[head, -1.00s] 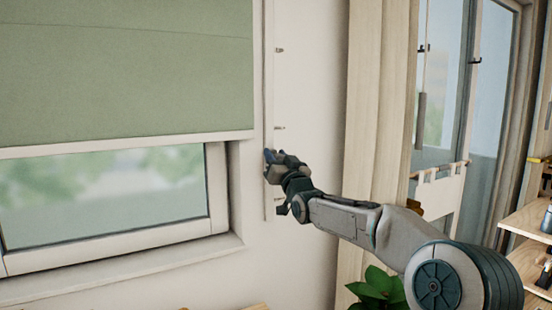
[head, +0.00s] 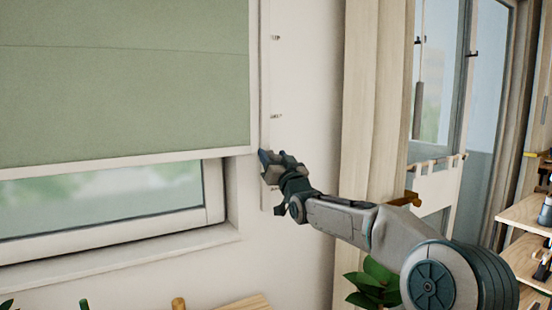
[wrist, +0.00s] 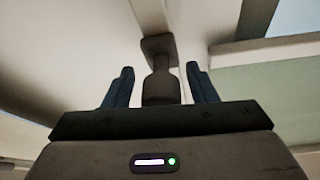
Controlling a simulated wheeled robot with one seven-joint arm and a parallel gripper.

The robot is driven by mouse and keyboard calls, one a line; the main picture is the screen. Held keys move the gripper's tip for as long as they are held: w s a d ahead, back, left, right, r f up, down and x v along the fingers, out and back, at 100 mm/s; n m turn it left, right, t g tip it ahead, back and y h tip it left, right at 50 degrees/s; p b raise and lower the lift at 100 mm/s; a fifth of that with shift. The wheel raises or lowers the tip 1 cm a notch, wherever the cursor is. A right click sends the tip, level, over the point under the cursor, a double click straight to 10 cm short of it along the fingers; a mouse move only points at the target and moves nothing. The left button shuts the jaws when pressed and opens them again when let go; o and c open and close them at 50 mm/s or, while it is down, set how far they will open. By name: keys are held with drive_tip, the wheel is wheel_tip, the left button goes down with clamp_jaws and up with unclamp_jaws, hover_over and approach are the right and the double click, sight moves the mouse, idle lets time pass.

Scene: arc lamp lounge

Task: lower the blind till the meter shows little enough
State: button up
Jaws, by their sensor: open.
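The green blind (head: 125,85) covers the upper part of the window, and its pale bottom bar (head: 120,162) hangs a little above the lower frame. A strip of glass (head: 100,203) shows below it. My gripper (head: 266,160) is at the slim vertical rail (head: 265,85) right of the window. In the wrist view my gripper (wrist: 161,88) is open, with a dark knob-like handle (wrist: 160,84) between its two blue fingers. Gaps show on both sides of the handle. In the head view the handle is hidden by my gripper. I see no meter in these views.
Small pegs (head: 276,116) stick out of the wall along the rail. A wooden post (head: 368,100) and a glazed door (head: 440,100) stand to the right. Wooden shelves (head: 525,215) are at far right. A leafy plant (head: 375,285) sits low below my arm.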

drive_tip(key=b+v, duration=0.2)
drive_tip(key=v, duration=1.1)
drive_tip(key=shift+s+d+f+b, duration=0.2)
drive_tip(key=shift+s+b, duration=0.1)
drive_tip(key=shift+b, duration=0.05)
drive_tip(key=s+d+f+m+g+h+p, duration=0.3)
drive_tip(key=s+d+f+g+h+p, duration=0.45)
drive_tip(key=s+d+f+h, duration=0.35)
drive_tip(key=s+d+f+g+p, duration=0.1)
drive_tip(key=s+f+g, duration=0.1)
drive_tip(key=s, duration=0.6)
drive_tip(key=s+d+f+g+p, duration=0.1)
drive_tip(key=s+g, duration=0.3)
drive_tip(key=s, duration=0.4)
drive_tip(key=s+d+f+m+g+p, duration=0.1)
drive_tip(key=s+d+f+g+p, duration=0.1)
drive_tip(key=s, duration=0.5)
drive_tip(key=shift+s+d+f+g, duration=0.4)
drive_tip(key=shift+d+f+g, duration=0.05)
drive_tip(key=shift+f+g, duration=0.3)
